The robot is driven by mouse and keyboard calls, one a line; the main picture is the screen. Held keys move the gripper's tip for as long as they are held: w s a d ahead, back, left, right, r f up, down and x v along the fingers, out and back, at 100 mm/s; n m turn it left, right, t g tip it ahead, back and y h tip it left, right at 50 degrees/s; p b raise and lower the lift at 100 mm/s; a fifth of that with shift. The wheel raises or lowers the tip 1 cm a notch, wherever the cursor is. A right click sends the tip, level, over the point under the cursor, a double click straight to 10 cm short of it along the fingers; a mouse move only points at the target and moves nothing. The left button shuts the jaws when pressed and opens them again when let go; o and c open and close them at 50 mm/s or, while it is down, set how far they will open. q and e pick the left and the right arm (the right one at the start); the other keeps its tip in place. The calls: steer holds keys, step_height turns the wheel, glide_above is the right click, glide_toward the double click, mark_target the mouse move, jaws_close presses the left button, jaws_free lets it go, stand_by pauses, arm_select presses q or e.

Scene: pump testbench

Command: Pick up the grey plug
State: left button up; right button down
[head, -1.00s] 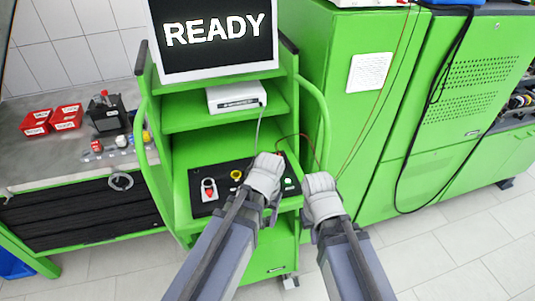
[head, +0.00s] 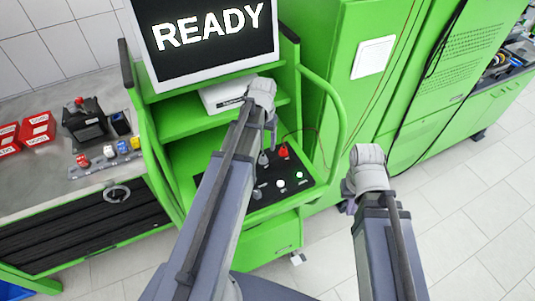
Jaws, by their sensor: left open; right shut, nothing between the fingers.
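A small grey piece that looks like the grey plug (head: 263,158) stands on the black control panel (head: 266,192) of the green cart, just left of a red plug (head: 283,152). My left gripper (head: 271,138) points down just above and beside the grey piece. Its fingers are open, seen small and from behind; I cannot tell whether they touch the piece. My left forearm hides the left part of the panel. My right gripper (head: 347,197) is shut and empty, to the right of the cart, away from the panel.
A READY monitor (head: 205,38) tops the cart, with a white box (head: 224,95) on the shelf below. Green side rails flank the panel. A workbench (head: 45,178) with red bins (head: 38,129) stands left, a green cabinet (head: 335,95) right. The floor on the right is clear.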

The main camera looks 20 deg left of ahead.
mark_target(263, 156)
arm_select(q)
steer(key=shift+d+f+b, duration=0.15)
steer(key=shift+f+b, duration=0.4)
steer(key=shift+b, duration=0.1)
steer(key=shift+f+b, duration=0.7)
steer(key=shift+f, duration=0.1)
steer(key=f+b, duration=0.5)
steer(key=shift+a+f, duration=0.15)
steer(key=shift+a, duration=0.2)
jaws_close()
